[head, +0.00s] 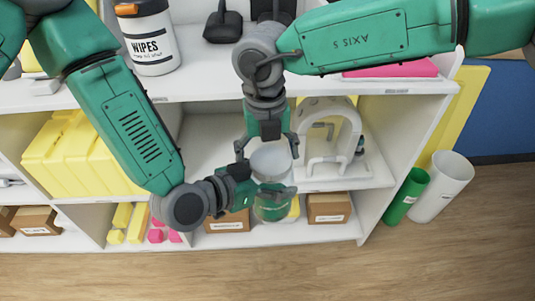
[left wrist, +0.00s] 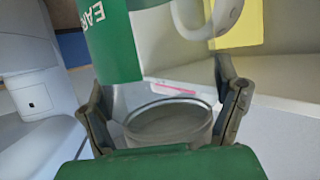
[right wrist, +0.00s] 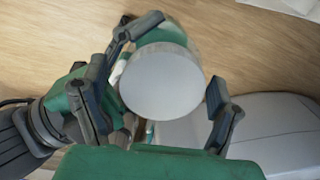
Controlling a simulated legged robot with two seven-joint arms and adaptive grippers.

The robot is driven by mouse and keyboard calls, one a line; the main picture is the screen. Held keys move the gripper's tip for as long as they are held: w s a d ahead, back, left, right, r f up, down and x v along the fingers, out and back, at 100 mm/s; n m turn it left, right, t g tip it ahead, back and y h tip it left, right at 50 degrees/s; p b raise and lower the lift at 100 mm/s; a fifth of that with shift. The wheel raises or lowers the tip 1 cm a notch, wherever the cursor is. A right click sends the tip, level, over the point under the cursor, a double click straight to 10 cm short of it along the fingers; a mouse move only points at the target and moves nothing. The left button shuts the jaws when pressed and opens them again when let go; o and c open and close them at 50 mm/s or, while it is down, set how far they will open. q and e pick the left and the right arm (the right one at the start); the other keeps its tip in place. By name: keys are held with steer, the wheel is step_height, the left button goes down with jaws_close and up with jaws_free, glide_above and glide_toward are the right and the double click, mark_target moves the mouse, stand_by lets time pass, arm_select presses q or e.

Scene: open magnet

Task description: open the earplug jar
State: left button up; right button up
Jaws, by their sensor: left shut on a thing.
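The earplug jar (head: 272,209) stands upright in front of the shelf in the head view, with a pale round lid (head: 271,160) on top. My left gripper (head: 282,191) is shut on the jar's body from the left. In the left wrist view, a clear round part (left wrist: 168,122) lies between its fingers, below a green surface (left wrist: 115,40) with large letters. My right gripper (head: 266,147) comes down from above, open, its fingers on either side of the lid. The right wrist view shows the lid's face (right wrist: 162,82) between them, with small gaps. The jar's far side is hidden.
A white arched fixture (head: 332,130) stands close right of the jar on the shelf. A wipes tub (head: 150,45) is on the top shelf, with yellow bins (head: 80,155) at left. Green (head: 405,195) and white (head: 442,187) tubes stand right. The floor in front is clear.

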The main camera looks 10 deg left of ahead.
steer(key=shift+s, duration=0.2)
step_height(320, 180, up, 4)
steer(key=shift+r, duration=0.35)
steer(key=shift+c, duration=1.1)
steer(key=shift+s+d+r+m, duration=0.15)
steer(key=shift+r+m, duration=0.45)
steer(key=shift+r, duration=0.85)
steer(key=shift+d+f, duration=0.1)
steer(key=shift+f, duration=3.7)
steer(key=c, duration=1.1)
steer(key=shift+n, duration=1.5)
